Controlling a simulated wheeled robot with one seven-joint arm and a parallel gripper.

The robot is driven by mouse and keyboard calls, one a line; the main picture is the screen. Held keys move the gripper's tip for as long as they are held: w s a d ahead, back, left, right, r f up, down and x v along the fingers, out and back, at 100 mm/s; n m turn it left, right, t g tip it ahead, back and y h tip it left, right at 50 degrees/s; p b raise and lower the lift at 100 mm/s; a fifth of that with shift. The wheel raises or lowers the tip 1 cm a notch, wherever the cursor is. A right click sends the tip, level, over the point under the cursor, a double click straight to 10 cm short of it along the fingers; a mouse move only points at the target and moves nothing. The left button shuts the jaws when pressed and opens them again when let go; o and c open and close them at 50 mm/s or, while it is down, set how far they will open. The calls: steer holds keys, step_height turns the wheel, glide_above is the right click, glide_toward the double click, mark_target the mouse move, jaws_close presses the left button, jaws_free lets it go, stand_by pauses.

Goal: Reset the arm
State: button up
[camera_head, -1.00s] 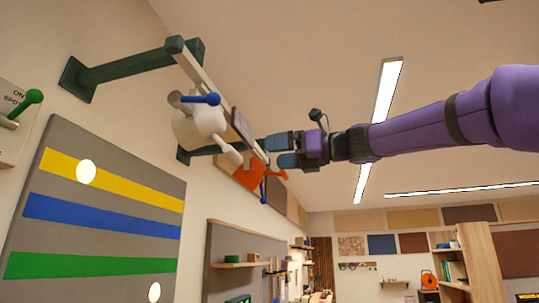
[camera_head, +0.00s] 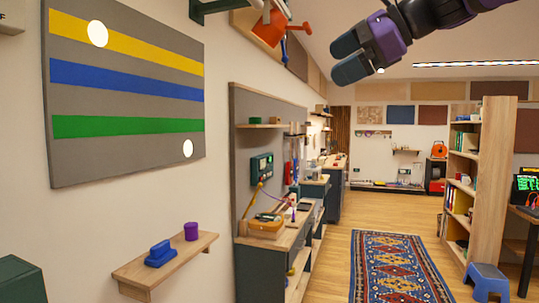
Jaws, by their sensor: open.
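My gripper (camera_head: 353,58) hangs in from the top right of the head view, on my purple and black arm. Its two blue-grey fingers point left and are apart, with nothing between them. It is in the air, to the right of the wall-mounted rail fixture, of which an orange part (camera_head: 270,27) shows at the top edge. A gap shows between the gripper and that part. The rest of the fixture and most of my arm are out of view.
A striped panel (camera_head: 125,98) hangs on the left wall above a small wooden shelf (camera_head: 165,262). A workbench (camera_head: 270,238) lines the wall. A bookshelf (camera_head: 487,170) and blue stool (camera_head: 487,281) stand right. The patterned rug (camera_head: 395,270) lies on open floor.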

steer(key=s+d+f+n+h, duration=0.3)
steer(key=s+d+f+n, duration=0.1)
steer(key=f, duration=0.5)
steer(key=s+d+f+n+h, duration=0.3)
steer(key=s+d+f+n, duration=0.1)
steer(key=f, duration=0.5)
steer(key=shift+s+d+g+h, duration=0.3)
steer(key=shift+s+d, duration=0.55)
steer(key=shift+s, duration=0.3)
steer(key=s+d+f+n+h, duration=0.1)
steer(key=s+d+f+n, duration=0.1)
steer(key=s+f, duration=0.1)
steer(key=s+d+f+n+h, duration=0.2)
steer(key=s+d+f+n, duration=0.1)
steer(key=f, duration=0.3)
steer(key=s+d+f+n+g+h, duration=0.1)
steer(key=s+d+f+n, duration=0.1)
steer(key=s+f+n, duration=0.1)
steer(key=shift+s+d+f, duration=0.1)
steer(key=shift+d+f, duration=0.25)
steer(key=shift+f, duration=0.35)
steer(key=shift+c, duration=0.2)
